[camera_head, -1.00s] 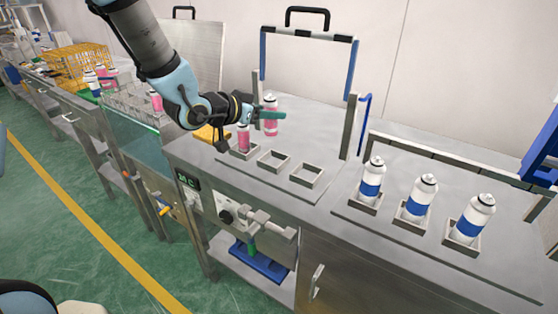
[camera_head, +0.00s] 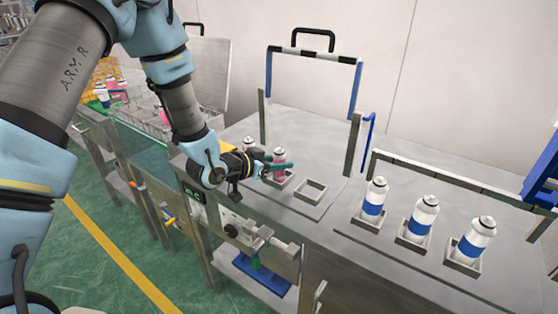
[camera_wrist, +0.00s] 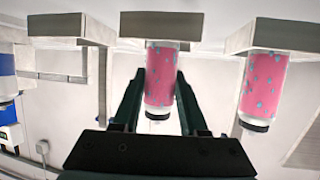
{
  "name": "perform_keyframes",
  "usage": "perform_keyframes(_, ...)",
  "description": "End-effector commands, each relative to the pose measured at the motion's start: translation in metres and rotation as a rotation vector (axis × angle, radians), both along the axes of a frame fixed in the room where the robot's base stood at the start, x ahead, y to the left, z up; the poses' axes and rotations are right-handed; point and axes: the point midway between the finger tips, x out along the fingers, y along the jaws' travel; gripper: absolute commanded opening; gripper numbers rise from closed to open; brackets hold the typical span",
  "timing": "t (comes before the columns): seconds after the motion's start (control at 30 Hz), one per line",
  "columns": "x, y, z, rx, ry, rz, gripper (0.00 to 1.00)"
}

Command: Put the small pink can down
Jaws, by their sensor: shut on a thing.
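My gripper (camera_head: 280,164) is shut around the small pink can (camera_head: 279,154), which is upright with its black-and-white top above the fingers. The can's base is at the middle square holder (camera_head: 284,182) and appears to be inside it. In the wrist view, which is upside down, the held pink can (camera_wrist: 160,75) is between the two dark green fingers, and its base meets the middle holder (camera_wrist: 160,25). A second pink can (camera_wrist: 262,88) stands in the adjacent holder; its top (camera_head: 249,143) shows behind my gripper in the head view.
An empty square holder (camera_head: 313,190) is just right of the held can. Three white-and-blue cans (camera_head: 374,197) stand in holders farther right. A black-and-white barred frame (camera_head: 312,53) with blue sides rises behind. A crate (camera_head: 150,116) stands at the left.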

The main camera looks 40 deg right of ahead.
Motion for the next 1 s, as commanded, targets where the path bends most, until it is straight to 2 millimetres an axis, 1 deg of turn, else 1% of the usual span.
perform_keyframes(0.17, 0.0002, -0.0002, 0.0001, -0.001, -0.001, 0.0, 0.0)
perform_keyframes(0.3, 0.0004, 0.0, -0.004, 0.0, 0.0, 0.001, 0.0)
perform_keyframes(0.33, 0.0004, 0.0, -0.0038, 0.0, 0.0, 0.001, 0.43)
perform_keyframes(0.5, 0.0003, 0.0, -0.0027, 0.0, 0.0, 0.001, 0.62)
perform_keyframes(0.6, 0.0003, 0.0, -0.0026, 0.0, 0.0, 0.001, 0.72)
perform_keyframes(0.83, 0.0003, 0.0, -0.002, 0.0, 0.0, 0.001, 0.72)
perform_keyframes(0.93, 0.0002, -0.0001, 0.0024, 0.0, 0.0, 0.0, 0.72)
perform_keyframes(1.0, 0.0011, 0.0071, 0.0018, -0.001, -0.001, 0.003, 0.72)
